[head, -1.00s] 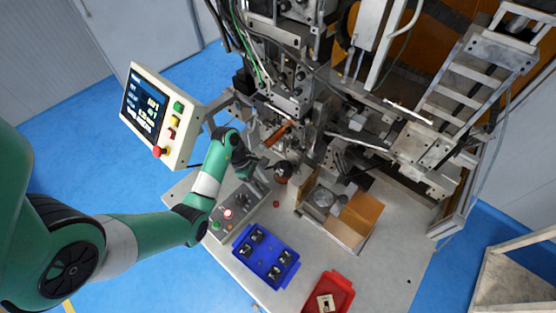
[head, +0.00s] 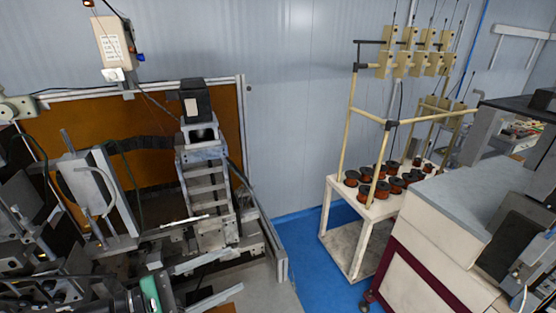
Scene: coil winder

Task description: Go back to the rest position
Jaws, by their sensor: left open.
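The green wrist end of my left arm with my left gripper (head: 152,297) shows only at the bottom edge of the head view, left of the middle. It is in front of the coil winder (head: 80,215). The jaws are open, but the fingers are hardly visible at the edge and I see nothing held in them. My right gripper is not in view. The trays and the control panel of the winder are out of view.
A grey metal ladder-like frame (head: 207,185) and an orange panel (head: 235,125) stand behind the winder. A wheeled spool rack (head: 345,238) with several dark-red spools stands to the right. A cream-coloured machine (head: 420,262) is at far right. Blue floor (head: 305,240) lies between.

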